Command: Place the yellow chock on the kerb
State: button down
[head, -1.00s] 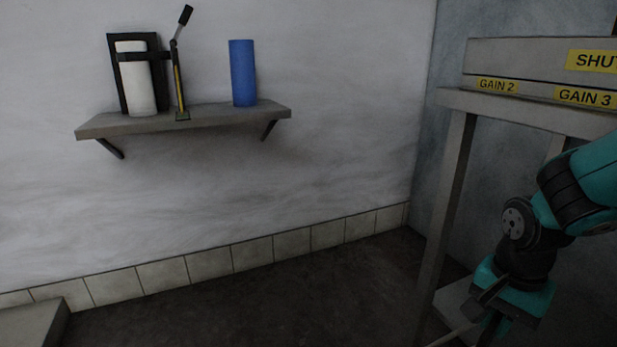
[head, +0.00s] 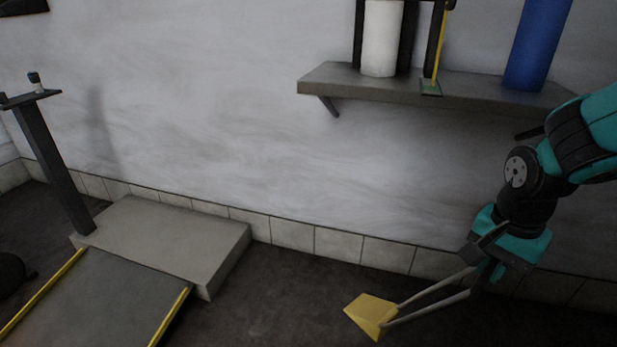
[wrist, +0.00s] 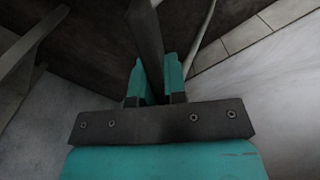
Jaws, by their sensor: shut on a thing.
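A raised pale grey slab (head: 165,240) against the wall at the left looks like the kerb. Its top is bare apart from a post at its left end. The chock is to the right of the slab, apart from it.
A dark grey ramp (head: 105,300) with yellow edge strips leads up to the slab. A dark post (head: 52,165) stands at the slab's left. A wall shelf (head: 455,92) holds a white cylinder (head: 381,40) and a blue cylinder (head: 537,45). The dark floor right of the slab is clear.

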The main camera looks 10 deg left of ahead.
aim_at(193, 233)
jog(key=u, duration=0.75)
jog(key=i, duration=1.25)
jog(key=u, duration=0.8)
jog(key=i, duration=0.6)
jog(key=u, duration=0.2)
